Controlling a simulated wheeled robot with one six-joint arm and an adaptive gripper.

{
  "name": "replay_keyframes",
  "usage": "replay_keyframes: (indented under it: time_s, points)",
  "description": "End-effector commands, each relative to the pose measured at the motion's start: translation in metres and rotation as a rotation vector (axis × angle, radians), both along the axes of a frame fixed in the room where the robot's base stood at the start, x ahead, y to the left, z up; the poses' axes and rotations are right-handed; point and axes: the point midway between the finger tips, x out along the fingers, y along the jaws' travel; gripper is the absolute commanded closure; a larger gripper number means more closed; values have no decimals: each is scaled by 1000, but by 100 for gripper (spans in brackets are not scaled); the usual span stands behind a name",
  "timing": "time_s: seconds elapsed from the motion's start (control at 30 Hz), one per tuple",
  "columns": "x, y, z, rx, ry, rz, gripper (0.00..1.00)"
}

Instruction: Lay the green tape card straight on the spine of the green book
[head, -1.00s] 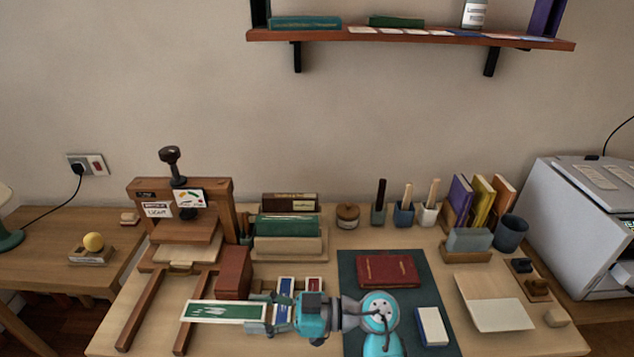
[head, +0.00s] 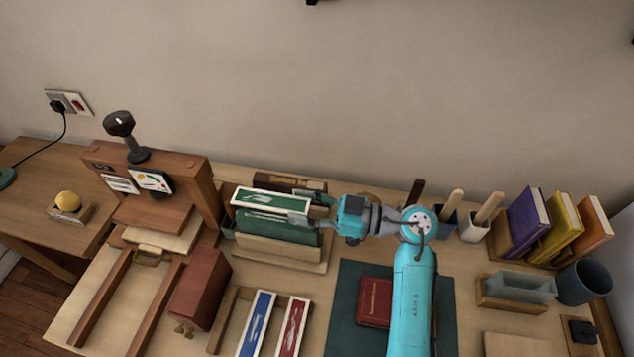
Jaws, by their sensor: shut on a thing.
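The green tape card (head: 268,201), green with a white border, is held flat by its right end in my gripper (head: 309,208). It is over the top of the green book (head: 275,229), roughly along the book's length. I cannot tell whether card and book touch. The green book stands in a wooden holder (head: 282,251), its upper edge mostly hidden by the card. My gripper is at the right end of the book, shut on the card.
A wooden press (head: 150,195) stands left, with a brown block (head: 200,283) before it. A tray holds a blue card (head: 257,322) and a red card (head: 291,325). A brown book (head: 287,182) is behind. Brush pots (head: 473,228) stand right. A red book (head: 375,301) lies on a dark mat.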

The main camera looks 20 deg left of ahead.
Motion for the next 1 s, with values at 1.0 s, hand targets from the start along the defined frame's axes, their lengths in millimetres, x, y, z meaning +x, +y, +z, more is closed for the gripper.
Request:
replay_keyframes:
  time_s: [1.0]
  points:
    - [0, -2, -31, -4, 2, -2, 69]
